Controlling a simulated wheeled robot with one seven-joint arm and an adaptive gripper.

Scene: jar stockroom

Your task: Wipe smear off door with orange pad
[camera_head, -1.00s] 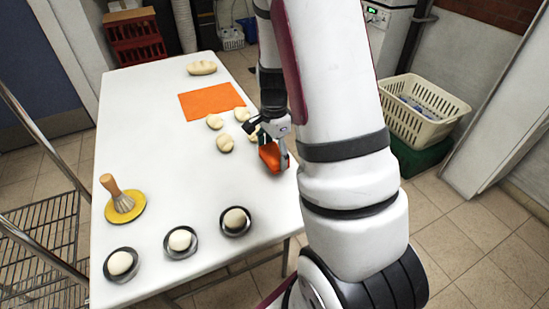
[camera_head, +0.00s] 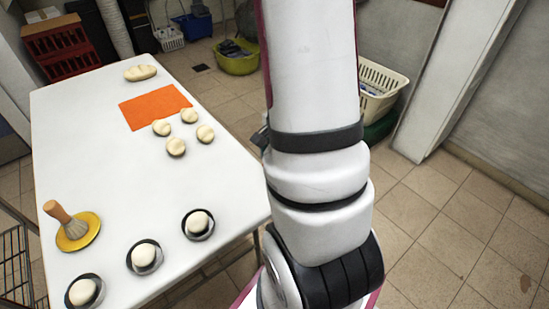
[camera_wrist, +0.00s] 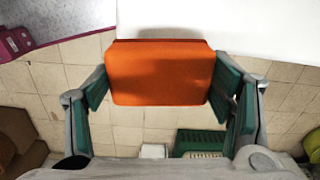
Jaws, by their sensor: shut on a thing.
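An orange pad (camera_wrist: 160,72) sits between the green-lined fingers of my gripper (camera_wrist: 160,88) in the wrist view. The fingers are shut on its two sides, and the pad is held off the floor. I see no smear on a door. A tall white panel (camera_head: 462,75) stands at the right in the head view; I cannot tell whether it is the door.
A cream basket (camera_head: 378,92) stands behind my arm. Tiled floor (camera_head: 440,210) is clear at the right.

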